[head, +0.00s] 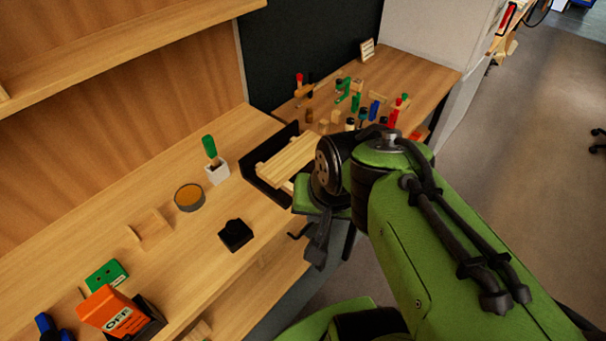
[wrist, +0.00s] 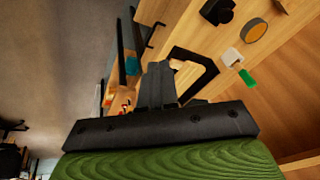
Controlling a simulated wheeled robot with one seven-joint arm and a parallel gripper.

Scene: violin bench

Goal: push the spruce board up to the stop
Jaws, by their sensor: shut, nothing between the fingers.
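The pale spruce board (head: 290,153) lies in a black tray-like frame (head: 262,184) at the middle of the bench in the head view. The frame's dark edges rise along its back and left; I cannot tell which edge is the stop. My gripper (head: 317,254) is shut and empty, pointing down just right of and nearer than the board, apart from it as far as I can see. My wrist hides the board's right end.
A white holder with a green-handled tool (head: 216,172), a round tin (head: 189,197) and a black block (head: 235,235) stand left on the bench. Several clamps and small pieces crowd the far bench (head: 425,75). An orange OFF box (head: 108,311) is at lower left.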

